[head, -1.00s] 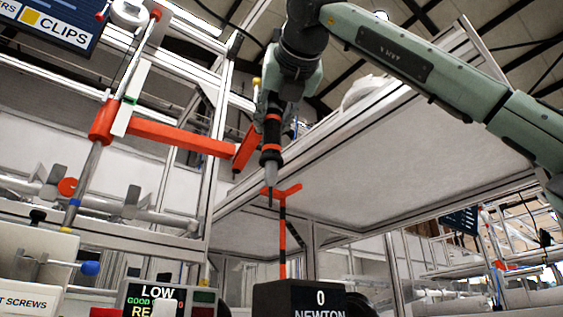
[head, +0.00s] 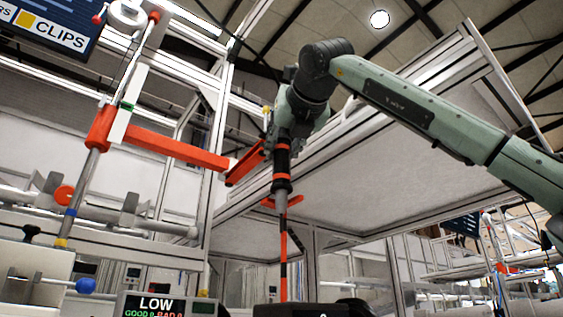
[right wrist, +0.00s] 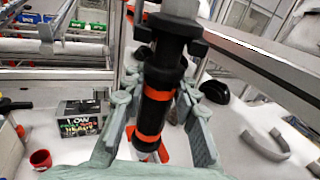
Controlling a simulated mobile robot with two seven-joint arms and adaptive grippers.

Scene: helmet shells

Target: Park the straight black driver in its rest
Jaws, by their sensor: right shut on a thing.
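The straight black driver (head: 282,163) has orange bands and a grey nose. It hangs nearly upright, nose down, from my right gripper (head: 285,130). In the right wrist view the driver (right wrist: 160,95) stands between the two pale green fingers, and my right gripper (right wrist: 158,112) is shut on it. An orange fork-like piece (head: 296,202) on an orange and black post (head: 283,262) sits behind or at the driver's nose; it may be the rest. Whether they touch cannot be told. Orange also shows beside the nose in the right wrist view (right wrist: 162,151). My left gripper is not in view.
A red jointed arm (head: 175,149) reaches in from the left and ends close beside the driver. A dark box (head: 300,310) is below the post. A LOW display (head: 158,304) stands lower left. An aluminium frame with a pale panel (head: 400,165) lies behind.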

